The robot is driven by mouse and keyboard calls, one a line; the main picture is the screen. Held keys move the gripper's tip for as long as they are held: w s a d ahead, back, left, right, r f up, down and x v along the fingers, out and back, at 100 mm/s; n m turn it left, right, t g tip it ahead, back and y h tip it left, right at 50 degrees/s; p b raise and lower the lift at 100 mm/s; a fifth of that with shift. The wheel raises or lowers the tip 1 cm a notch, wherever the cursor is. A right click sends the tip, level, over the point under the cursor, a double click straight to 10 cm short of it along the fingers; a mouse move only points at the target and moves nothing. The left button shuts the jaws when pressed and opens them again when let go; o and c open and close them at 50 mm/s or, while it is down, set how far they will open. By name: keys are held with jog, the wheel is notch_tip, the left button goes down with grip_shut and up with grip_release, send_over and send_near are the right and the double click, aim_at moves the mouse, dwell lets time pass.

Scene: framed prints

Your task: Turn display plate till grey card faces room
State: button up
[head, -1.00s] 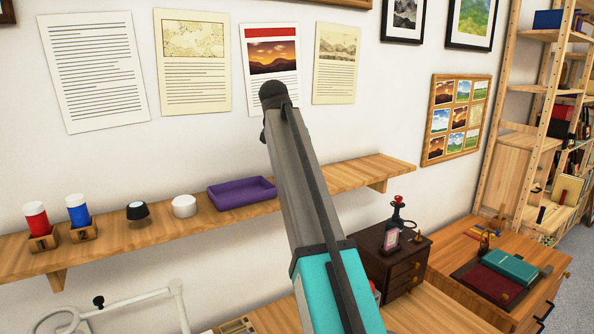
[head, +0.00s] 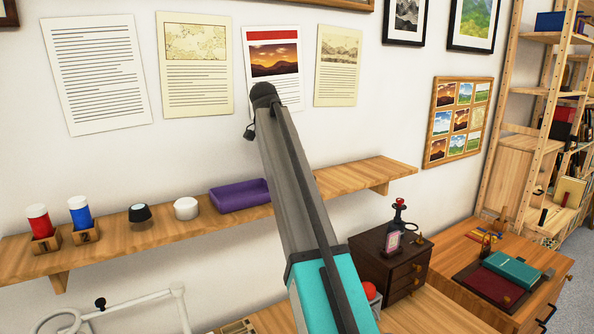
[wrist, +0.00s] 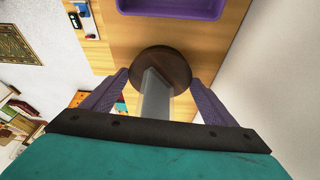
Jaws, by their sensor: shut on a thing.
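In the wrist view a dark brown round piece (wrist: 160,62) sits above the wooden shelf, with a grey plate (wrist: 156,95) running from it toward my gripper. This looks like the display plate, its grey side showing in the wrist view. My gripper (wrist: 161,78) has its two purple fingers on either side of the round piece, shut on it; the exact contact is hard to see. In the head view my arm crosses the picture and hides the display plate and the fingers. Which side faces the room cannot be told there.
The wall shelf (head: 330,188) carries a purple tray (head: 238,196), a white round piece (head: 186,208), a dark-topped jar (head: 140,213) and red and blue cylinders in wooden blocks at the left. Printed sheets hang above. A dark drawer box (head: 380,262) stands below right.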

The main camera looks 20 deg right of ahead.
jog(key=shift+w+r+m+g+p, duration=0.15)
jog(key=shift+m+g+p, duration=0.1)
jog(key=shift+m+p, duration=0.75)
jog(key=shift+w+r+m+g+p, duration=0.1)
jog(key=shift+m+g+p, duration=0.3)
jog(key=shift+p, duration=1.25)
jog(key=shift+f+m+p, duration=0.25)
jog(key=shift+m+p, duration=0.35)
jog(key=shift+p, duration=0.15)
jog(key=o, duration=1.1)
jog(key=shift+c, duration=0.2)
